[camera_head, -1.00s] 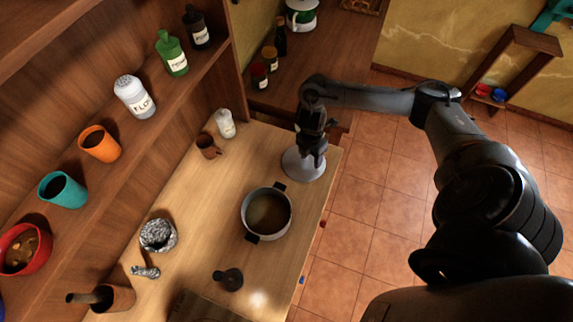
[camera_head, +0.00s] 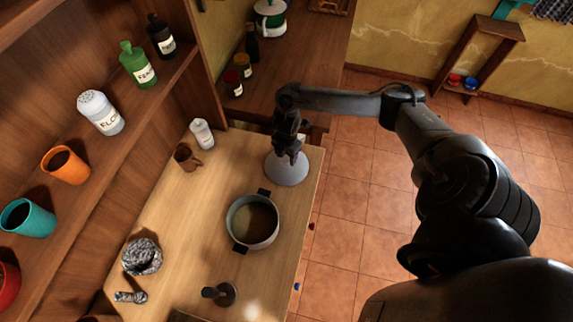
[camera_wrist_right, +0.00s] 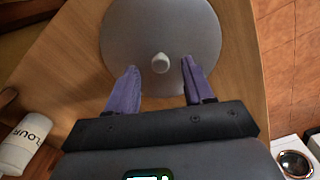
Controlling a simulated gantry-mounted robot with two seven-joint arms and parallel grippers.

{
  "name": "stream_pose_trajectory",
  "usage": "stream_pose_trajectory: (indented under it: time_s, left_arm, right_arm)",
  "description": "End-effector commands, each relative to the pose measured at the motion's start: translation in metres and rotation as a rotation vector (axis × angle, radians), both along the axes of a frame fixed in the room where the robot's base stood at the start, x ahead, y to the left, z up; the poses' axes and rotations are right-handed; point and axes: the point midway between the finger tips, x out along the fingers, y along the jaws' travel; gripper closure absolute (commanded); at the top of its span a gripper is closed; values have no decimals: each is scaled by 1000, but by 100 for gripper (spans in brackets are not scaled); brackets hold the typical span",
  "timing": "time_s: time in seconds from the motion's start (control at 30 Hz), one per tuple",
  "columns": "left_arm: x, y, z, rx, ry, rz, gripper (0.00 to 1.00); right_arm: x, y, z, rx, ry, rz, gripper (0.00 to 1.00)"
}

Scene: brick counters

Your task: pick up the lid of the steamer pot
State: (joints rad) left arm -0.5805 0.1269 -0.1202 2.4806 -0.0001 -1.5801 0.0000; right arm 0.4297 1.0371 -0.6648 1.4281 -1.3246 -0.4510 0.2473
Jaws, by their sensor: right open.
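The steamer pot's lid (camera_head: 287,170) is a round grey disc lying on the wooden counter near its right edge. In the right wrist view the lid (camera_wrist_right: 140,35) shows a small pale knob (camera_wrist_right: 160,63) at its centre. My right gripper (camera_head: 292,152) is above the lid. Its two purple fingers (camera_wrist_right: 158,78) are open, one on each side of the knob and a little short of it, apart from it. The open pot (camera_head: 253,221), with two dark handles, stands on the counter in front of the lid. My left gripper is not in view.
A brown mug (camera_head: 187,157) and a white shaker (camera_head: 202,134) stand left of the lid. A stone mortar (camera_head: 142,256) and a dark tool (camera_head: 220,293) are nearer. A shelf of bottles and cups runs along the left. The floor (camera_head: 345,190) lies right of the counter.

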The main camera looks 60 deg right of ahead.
Motion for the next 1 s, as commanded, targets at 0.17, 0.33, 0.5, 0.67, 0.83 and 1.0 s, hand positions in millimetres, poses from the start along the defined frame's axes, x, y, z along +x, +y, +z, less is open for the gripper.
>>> stream_pose_trajectory:
  time_s: [0.17, 0.33, 0.5, 0.67, 0.83, 1.0]
  left_arm:
    - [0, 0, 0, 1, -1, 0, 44]
    - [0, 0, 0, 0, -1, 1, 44]
    - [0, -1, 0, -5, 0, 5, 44]
    - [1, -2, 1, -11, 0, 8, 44]
    - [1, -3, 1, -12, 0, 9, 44]
    - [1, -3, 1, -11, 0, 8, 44]
  right_arm:
    - [-1, 1, -22, 1, 2, -1, 48]
    - [-1, 0, -29, -1, 0, 1, 48]
    - [-1, 0, -29, -1, 0, 1, 48]
    - [-1, 0, -29, -1, 0, 1, 69]
    - [-1, 0, -29, -1, 0, 1, 95]
    - [0, 0, -29, -1, -1, 1, 100]
